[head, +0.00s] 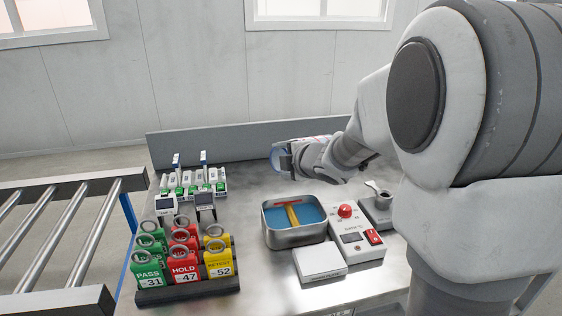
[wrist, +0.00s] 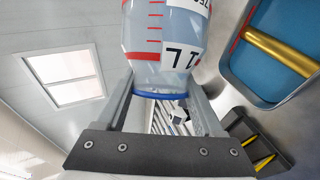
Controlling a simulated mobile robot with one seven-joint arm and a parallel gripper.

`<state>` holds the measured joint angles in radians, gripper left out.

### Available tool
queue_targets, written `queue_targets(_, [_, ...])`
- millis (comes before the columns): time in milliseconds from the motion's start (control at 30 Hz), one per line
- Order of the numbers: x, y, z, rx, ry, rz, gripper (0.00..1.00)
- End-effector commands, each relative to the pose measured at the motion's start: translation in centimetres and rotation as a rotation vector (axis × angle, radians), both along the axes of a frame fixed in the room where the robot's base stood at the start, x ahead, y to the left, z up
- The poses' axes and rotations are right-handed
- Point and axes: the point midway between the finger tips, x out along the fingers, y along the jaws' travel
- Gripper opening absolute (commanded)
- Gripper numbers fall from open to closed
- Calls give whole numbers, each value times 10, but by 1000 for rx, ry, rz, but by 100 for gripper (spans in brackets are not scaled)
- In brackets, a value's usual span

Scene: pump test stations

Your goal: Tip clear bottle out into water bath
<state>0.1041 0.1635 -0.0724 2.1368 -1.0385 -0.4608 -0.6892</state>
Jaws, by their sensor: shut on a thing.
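My gripper (head: 287,161) is shut on the clear bottle (head: 277,155), above and behind the water bath (head: 295,238). In the wrist view the jaws (wrist: 160,92) hold the clear bottle (wrist: 165,48) near its blue ring; it has red marks and a white 1L label. The bottle looks tipped well over in the head view, but my gripper hides much of it. The water bath is a metal tub with blue water and a yellow and red piece in it. Its rim (wrist: 231,82) shows at the right of the wrist view. I see no liquid flowing.
A white control box (head: 352,238) with a red knob stands right of the bath, and a white box (head: 319,262) in front. Green, red and yellow tags (head: 185,262) stand in a rack at left, with small devices (head: 190,185) behind. A roller conveyor (head: 85,240) is at far left.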

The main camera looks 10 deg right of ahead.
Motion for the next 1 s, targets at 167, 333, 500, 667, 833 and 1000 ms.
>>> queue_targets(167, [1,1,2,-10,-12,2,0])
queue_targets(333, [1,1,2,-17,-17,2,0])
queue_targets(500, [0,1,2,-25,-22,3,0])
queue_targets(667, [0,1,2,-32,-27,2,0])
queue_targets(833, [0,2,2,-40,-32,3,0])
queue_targets(1000, [0,2,2,-48,-37,2,0])
